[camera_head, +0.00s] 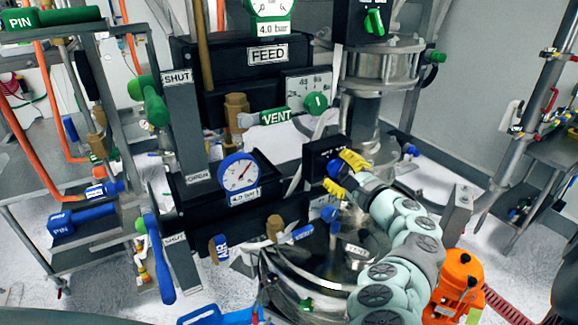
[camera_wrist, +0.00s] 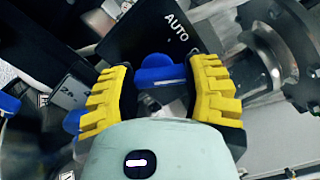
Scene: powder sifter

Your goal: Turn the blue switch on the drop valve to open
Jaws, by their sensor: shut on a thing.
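The blue switch (camera_wrist: 160,72) sits on a black box (camera_wrist: 150,30) with white lettering that reads "AUTO" and a cut-off second word. My gripper (camera_wrist: 162,88) has its yellow ribbed fingers on either side of the switch and is shut on it. In the wrist view the switch's bar lies roughly crosswise between the fingers. In the head view the black box (camera_head: 318,150) stands right of centre, and my gripper (camera_head: 345,176) reaches it from the lower right. The blue switch (camera_head: 333,169) is partly hidden there by the yellow fingers. The box's full lettering is unreadable.
A round steel vessel (camera_head: 290,275) lies below my arm. A FEED panel (camera_head: 262,72), a green VENT handle (camera_head: 277,116) and a blue gauge (camera_head: 239,172) stand to the left. Grey wall space opens at right.

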